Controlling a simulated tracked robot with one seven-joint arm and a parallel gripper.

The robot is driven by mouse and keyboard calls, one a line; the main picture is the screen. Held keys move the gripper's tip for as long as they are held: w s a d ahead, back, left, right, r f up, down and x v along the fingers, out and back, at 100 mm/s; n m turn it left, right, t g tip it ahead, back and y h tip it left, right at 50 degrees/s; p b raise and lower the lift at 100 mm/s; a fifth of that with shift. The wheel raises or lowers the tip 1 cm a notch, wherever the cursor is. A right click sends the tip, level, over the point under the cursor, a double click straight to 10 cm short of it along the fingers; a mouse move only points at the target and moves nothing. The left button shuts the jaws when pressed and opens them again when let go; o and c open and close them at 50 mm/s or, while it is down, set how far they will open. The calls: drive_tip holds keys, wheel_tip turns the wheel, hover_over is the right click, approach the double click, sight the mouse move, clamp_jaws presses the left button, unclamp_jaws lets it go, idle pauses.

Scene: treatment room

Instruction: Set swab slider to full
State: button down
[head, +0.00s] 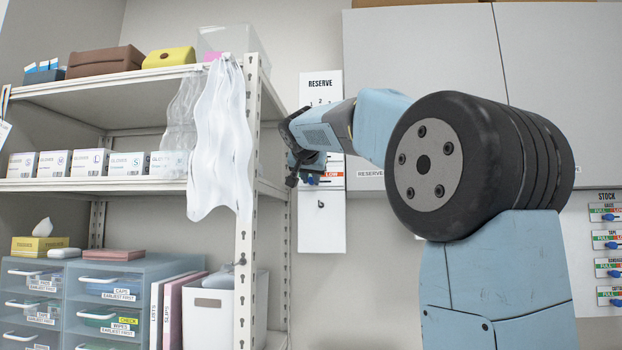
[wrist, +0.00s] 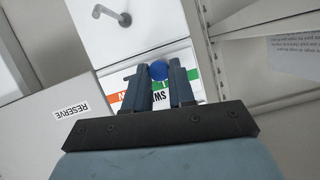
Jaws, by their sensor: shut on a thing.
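The swab slider is on the white reserve board (head: 322,222) on the wall in the head view. Its blue knob (wrist: 159,70) sits between my fingers in the wrist view; in the head view it shows just under my gripper, left of the red LOW mark (head: 333,174). In the wrist view the scale is upside down, with a green part (wrist: 192,74) on the right and orange-red on the left. The swabs label is partly hidden by my fingers. My gripper (wrist: 158,74) is shut on the knob; it also shows in the head view (head: 306,172).
A shelf unit (head: 110,188) with glove boxes stands left, a translucent sheet (head: 222,140) hanging from its edge. Grey cabinets (head: 430,60) are above and right. A stock board (head: 607,240) with several sliders is at far right. A hook (wrist: 112,16) juts from the reserve board.

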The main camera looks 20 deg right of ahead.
drive_tip(key=shift+a, duration=0.2)
drive_tip(key=c, duration=1)
unclamp_jaws()
drive_tip(key=shift+a, duration=0.1)
drive_tip(key=shift+o, duration=0.3)
drive_tip(key=shift+s, duration=0.1)
drive_tip(key=v, duration=1.3)
drive_tip(key=shift+s, duration=0.25)
drive_tip(key=shift+r, duration=0.1)
drive_tip(key=s+f+n+g+y, duration=0.2)
drive_tip(key=s+f, duration=0.7)
drive_tip(key=f, duration=0.6)
drive_tip(key=s+f+n+g+y, duration=0.2)
drive_tip(key=s+f, duration=0.6)
drive_tip(key=f, duration=0.7)
drive_tip(key=s+f+n+g+y, duration=0.2)
drive_tip(key=s+f, duration=0.7)
drive_tip(key=f, duration=0.6)
drive_tip(key=shift+s+a+f+n+g, duration=0.25)
drive_tip(key=shift+s+a+n+g, duration=0.05)
drive_tip(key=shift+n, duration=0.3)
